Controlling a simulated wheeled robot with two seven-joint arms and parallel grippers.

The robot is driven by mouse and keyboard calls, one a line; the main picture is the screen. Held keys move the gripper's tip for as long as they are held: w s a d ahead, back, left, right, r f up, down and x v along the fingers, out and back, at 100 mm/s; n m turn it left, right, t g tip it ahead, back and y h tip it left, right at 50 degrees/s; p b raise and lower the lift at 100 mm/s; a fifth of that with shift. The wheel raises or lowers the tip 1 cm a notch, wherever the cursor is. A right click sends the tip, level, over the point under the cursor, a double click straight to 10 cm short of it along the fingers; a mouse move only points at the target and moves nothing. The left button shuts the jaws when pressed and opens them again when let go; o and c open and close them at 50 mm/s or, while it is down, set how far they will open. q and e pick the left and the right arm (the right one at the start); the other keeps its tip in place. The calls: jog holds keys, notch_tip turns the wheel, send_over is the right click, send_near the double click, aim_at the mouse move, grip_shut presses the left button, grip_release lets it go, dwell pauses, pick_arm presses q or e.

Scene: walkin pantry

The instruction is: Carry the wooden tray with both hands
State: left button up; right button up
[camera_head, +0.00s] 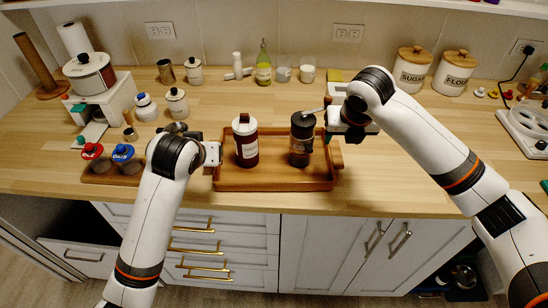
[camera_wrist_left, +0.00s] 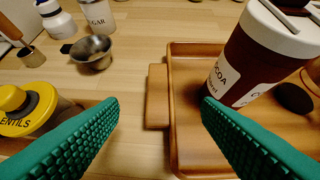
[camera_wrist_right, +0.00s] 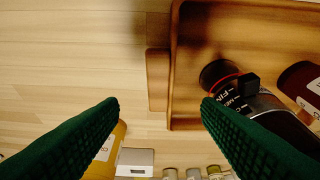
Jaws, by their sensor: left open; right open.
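The wooden tray (camera_head: 275,183) lies on the counter near its front edge. On it stand a dark red cocoa jar with a white lid (camera_head: 246,141) and a dark jar with a black lid (camera_head: 301,139). My left gripper (camera_head: 212,153) is open at the tray's left end; in the left wrist view the left handle (camera_wrist_left: 158,97) lies between its green fingers (camera_wrist_left: 160,105), apart from them. My right gripper (camera_head: 331,125) is open by the right end; in the right wrist view the right handle (camera_wrist_right: 158,80) shows beyond its open fingers (camera_wrist_right: 160,105).
A small wooden rack (camera_head: 112,175) with red- and blue-lidded jars stands left of the tray. A metal cup (camera_wrist_left: 92,53) is near the left gripper. Canisters (camera_head: 412,68) and bottles line the back. The counter right of the tray is mostly clear.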

aim_at(335, 152)
pick_arm(q)
jog(key=x, duration=0.9)
jog(key=shift+w+f, duration=0.2)
jog(key=shift+f, duration=0.05)
pick_arm(e)
jog(key=x, duration=0.9)
jog(key=shift+w+f, duration=0.1)
jog(key=shift+f, duration=0.25)
pick_arm(q)
jog(key=shift+c, duration=0.4)
pick_arm(e)
jog(key=shift+c, duration=0.4)
pick_arm(q)
grip_shut()
pick_arm(e)
grip_shut()
pick_arm(q)
jog(key=shift+r, duration=0.1)
pick_arm(e)
jog(key=shift+r, duration=0.1)
